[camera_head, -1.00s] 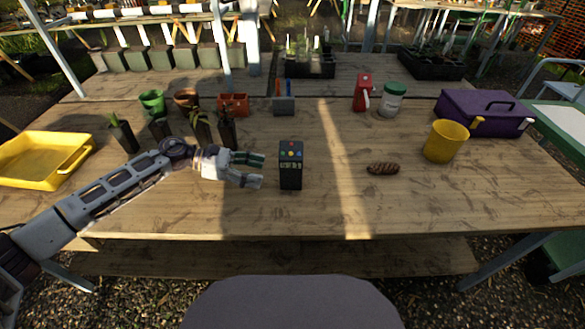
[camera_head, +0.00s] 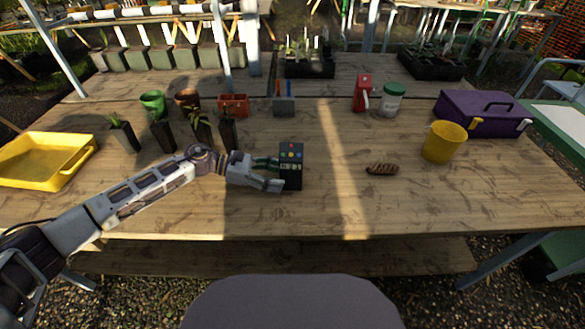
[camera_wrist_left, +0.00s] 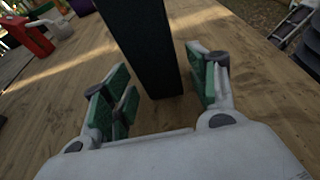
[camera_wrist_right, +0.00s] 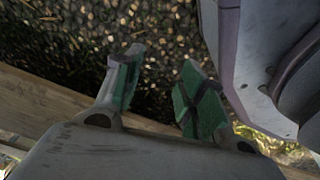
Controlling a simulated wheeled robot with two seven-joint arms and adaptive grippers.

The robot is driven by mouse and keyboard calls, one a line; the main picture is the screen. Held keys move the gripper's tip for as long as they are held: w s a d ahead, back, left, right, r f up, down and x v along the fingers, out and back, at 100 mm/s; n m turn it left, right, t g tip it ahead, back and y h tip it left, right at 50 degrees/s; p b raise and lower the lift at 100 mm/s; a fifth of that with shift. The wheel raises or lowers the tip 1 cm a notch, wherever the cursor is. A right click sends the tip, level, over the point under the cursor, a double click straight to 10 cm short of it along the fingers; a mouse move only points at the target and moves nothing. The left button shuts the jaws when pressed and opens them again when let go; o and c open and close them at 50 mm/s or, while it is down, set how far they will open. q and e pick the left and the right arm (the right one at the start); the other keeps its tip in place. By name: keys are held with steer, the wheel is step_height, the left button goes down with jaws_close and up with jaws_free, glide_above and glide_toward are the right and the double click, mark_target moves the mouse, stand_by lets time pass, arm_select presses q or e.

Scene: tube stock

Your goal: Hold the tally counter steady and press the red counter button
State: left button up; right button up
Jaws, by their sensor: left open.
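The tally counter (camera_head: 291,166) is a dark upright block with small coloured buttons near its top, a red one (camera_head: 291,146) among them. It stands on the wooden table in the head view. My left gripper (camera_head: 280,173) is open at the counter's left side. In the left wrist view the counter (camera_wrist_left: 143,45) stands upright between the open, green-padded fingers (camera_wrist_left: 163,88), with gaps visible on both sides. My right gripper (camera_wrist_right: 155,85) is open and empty in the right wrist view, with gravel behind it. It does not show in the head view.
A brown ridged object (camera_head: 382,169) and a yellow cup (camera_head: 444,142) stand to the right of the counter. Several dark plant pots (camera_head: 162,134) and a yellow tray (camera_head: 48,165) are on the left. The table front near the counter is clear.

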mark_target(288, 178)
arm_select(q)
steer(key=shift+d+f, duration=0.1)
steer(key=shift+d, duration=0.3)
steer(key=shift+d+f+b, duration=0.15)
steer(key=shift+d+b, duration=0.15)
steer(key=shift+d, duration=0.1)
steer(key=shift+d+f, duration=0.15)
steer(key=shift+d, duration=0.35)
steer(key=shift+d+f+b, duration=0.15)
steer(key=shift+d+b, duration=0.25)
steer(key=shift+d, duration=0.15)
arm_select(e)
steer(key=shift+w+a+r, duration=0.5)
steer(key=shift+a+r, duration=0.05)
steer(key=shift+r, duration=0.25)
steer(key=shift+w+a+r, duration=0.45)
steer(key=shift+a+r, duration=0.1)
steer(key=shift+r, duration=0.25)
